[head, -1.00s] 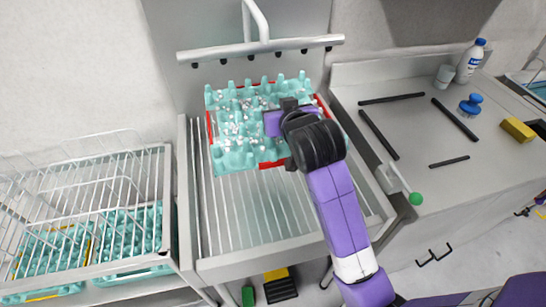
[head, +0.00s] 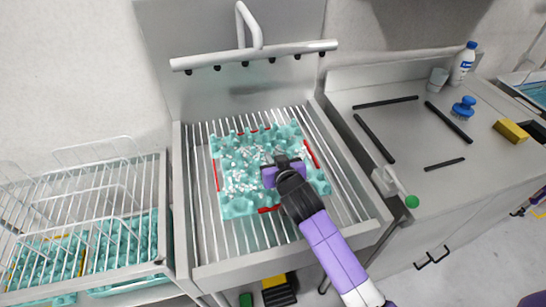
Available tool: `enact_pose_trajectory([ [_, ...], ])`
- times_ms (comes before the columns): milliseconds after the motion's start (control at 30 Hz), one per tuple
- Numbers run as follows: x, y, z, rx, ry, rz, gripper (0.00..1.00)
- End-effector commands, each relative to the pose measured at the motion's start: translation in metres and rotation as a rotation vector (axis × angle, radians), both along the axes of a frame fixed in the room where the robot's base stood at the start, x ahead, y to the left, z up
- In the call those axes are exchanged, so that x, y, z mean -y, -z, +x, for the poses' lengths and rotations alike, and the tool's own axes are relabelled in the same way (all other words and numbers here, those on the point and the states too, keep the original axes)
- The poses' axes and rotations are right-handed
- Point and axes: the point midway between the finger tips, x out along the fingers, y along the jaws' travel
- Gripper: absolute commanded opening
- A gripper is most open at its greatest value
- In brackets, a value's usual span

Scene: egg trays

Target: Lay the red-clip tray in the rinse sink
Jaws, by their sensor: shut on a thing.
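The red-clip tray (head: 236,205) is teal with red clips along its edges and many small white bits across its top. In the head view it is over the slatted floor of the rinse sink (head: 205,245), roughly level, near the middle. I cannot tell whether its underside touches the slats. My gripper (head: 283,172), purple and black, is shut on the tray, reaching in from the right over its middle and right part. The fingertips are mostly hidden by the gripper body.
A spray bar (head: 255,54) with a curved pipe stands over the sink's back. A wire rack (head: 80,215) with teal trays is on the left. The right counter (head: 400,125) holds black bars, a bottle (head: 464,62), a blue brush (head: 465,107) and a yellow sponge (head: 511,130). A green-tipped lever (head: 411,201) is at the sink's right edge.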

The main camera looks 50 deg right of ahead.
Motion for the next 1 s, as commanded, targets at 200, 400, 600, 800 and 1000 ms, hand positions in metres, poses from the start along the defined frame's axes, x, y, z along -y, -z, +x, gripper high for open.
enact_pose_trajectory([
  [200,0.000,0.000,0.000,0.002,-0.001,0.000,0.00],
  [400,0.000,0.002,0.000,0.001,0.000,0.000,0.26],
  [600,0.000,0.002,0.000,0.001,0.000,-0.001,0.36],
  [800,0.000,0.000,0.000,0.001,0.000,-0.001,0.36],
  [1000,-0.012,-0.006,-0.017,0.001,-0.001,-0.001,0.36],
])
